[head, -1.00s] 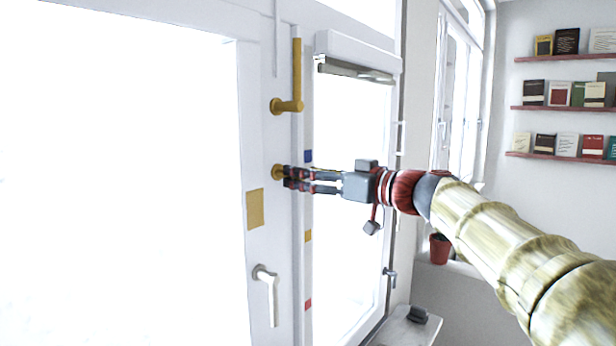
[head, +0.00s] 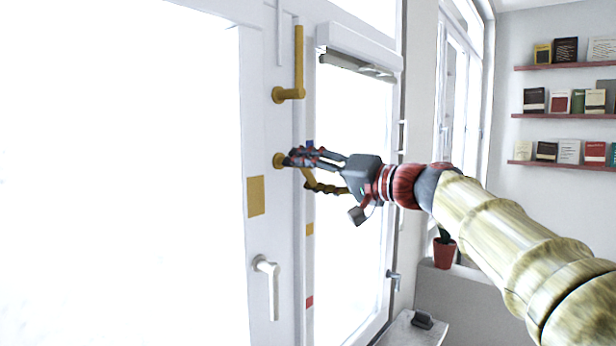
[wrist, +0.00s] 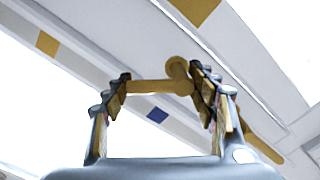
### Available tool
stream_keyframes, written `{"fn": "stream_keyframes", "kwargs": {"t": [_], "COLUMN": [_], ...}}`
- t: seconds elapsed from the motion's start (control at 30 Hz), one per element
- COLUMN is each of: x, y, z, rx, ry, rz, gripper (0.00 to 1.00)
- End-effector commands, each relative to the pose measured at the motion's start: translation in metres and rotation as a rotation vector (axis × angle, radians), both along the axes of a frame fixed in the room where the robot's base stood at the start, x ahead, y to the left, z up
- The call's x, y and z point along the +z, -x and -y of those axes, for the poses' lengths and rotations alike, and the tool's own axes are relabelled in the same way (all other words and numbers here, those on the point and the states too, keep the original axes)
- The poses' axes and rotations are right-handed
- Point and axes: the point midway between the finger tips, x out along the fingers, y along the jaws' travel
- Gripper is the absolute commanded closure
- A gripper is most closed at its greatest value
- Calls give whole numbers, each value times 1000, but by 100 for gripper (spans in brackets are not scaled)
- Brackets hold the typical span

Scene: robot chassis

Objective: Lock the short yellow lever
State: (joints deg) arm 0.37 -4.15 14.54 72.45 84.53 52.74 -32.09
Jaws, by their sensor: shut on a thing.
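The short yellow lever (head: 279,160) is on the white frame in the head view, partly hidden by my fingers. In the wrist view its round base and bar (wrist: 150,87) show, with the bar spanning between my two fingers. In the head view the bar slants down and right from its base. My gripper (head: 302,171) is shut on this lever, with its fingers spread well apart along the bar. One finger is by the base, the other by the bar's free end. My gripper (wrist: 163,88) is tilted in the head view.
A longer yellow lever (head: 298,62) stands upright above, and a white handle (head: 268,285) hangs below. Yellow, blue and red patches mark the frame. A window blind (head: 355,50) is right of the levers. Shelves with books (head: 565,108) are at far right.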

Motion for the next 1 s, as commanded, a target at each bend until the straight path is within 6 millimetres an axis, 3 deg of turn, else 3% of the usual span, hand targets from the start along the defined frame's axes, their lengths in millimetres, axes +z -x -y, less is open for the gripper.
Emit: {"fn": "stream_keyframes", "kwargs": {"t": [0.6,1.0], "x": [-6,-7], "y": [10,13], "z": [-8,-11], "rx": [0,0], "ry": [-333,-436], "rz": [-430,-561], "gripper": [68,68]}}
